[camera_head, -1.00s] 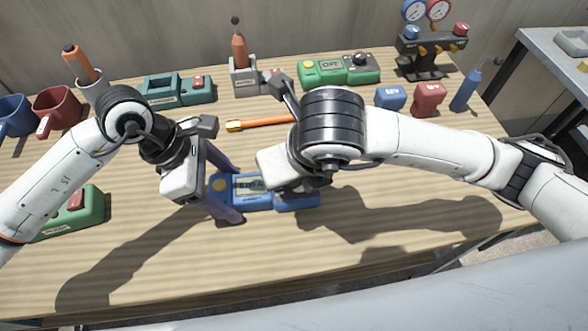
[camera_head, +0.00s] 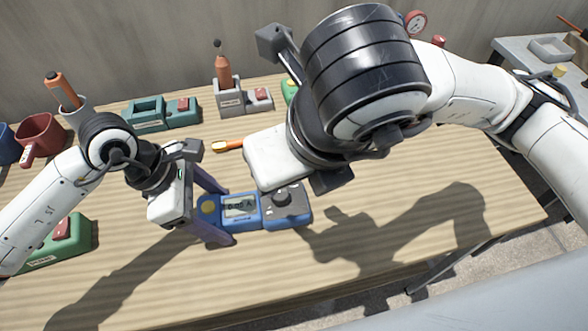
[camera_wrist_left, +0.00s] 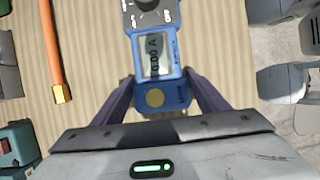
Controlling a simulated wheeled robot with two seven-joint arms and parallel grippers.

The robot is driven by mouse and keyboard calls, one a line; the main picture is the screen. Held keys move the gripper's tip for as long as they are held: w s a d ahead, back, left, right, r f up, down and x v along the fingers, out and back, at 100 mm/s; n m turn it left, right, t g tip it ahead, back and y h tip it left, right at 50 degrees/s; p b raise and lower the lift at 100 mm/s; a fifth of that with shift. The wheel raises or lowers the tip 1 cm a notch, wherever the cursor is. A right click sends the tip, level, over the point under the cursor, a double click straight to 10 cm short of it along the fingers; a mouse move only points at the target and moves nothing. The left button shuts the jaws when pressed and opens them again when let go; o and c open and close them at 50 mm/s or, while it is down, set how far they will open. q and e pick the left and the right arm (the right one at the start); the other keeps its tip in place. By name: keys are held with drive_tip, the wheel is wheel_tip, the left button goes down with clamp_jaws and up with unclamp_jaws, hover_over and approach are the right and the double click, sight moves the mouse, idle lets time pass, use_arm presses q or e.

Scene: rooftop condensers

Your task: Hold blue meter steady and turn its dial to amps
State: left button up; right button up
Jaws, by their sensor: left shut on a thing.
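The blue meter (camera_head: 262,218) lies flat near the middle of the bench. Its dark dial (camera_head: 282,199) is uncovered at the right end; its screen (camera_head: 240,206) shows an A at the end of the reading. The screen also shows in the left wrist view (camera_wrist_left: 155,56). My left gripper (camera_head: 220,213) is shut on the blue meter, with one finger on each long side of its yellow-button end. My right gripper (camera_head: 290,166) is raised above the bench behind the dial, apart from the meter. Its fingertips are mostly hidden, so its opening is unclear.
An orange-handled tool (camera_head: 228,145) lies behind the meter. A teal box (camera_head: 148,114), a grey holder (camera_head: 230,98) and a red mug (camera_head: 38,138) stand farther back. A green box (camera_head: 62,243) is at the left. The bench right of the meter is clear.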

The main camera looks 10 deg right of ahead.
idle(0.3)
use_arm(q)
drive_tip(key=o, duration=1.5)
drive_tip(key=shift+o, duration=0.5)
drive_tip(key=shift+o, duration=1)
drive_tip(key=p+v, duration=0.3)
drive_tip(key=v, duration=0.5)
drive_tip(key=shift+r+p, duration=0.2)
drive_tip(key=shift+p, duration=0.2)
drive_tip(key=shift+a+r, duration=0.2)
drive_tip(key=shift+r, duration=0.1)
drive_tip(key=shift+f, duration=0.1)
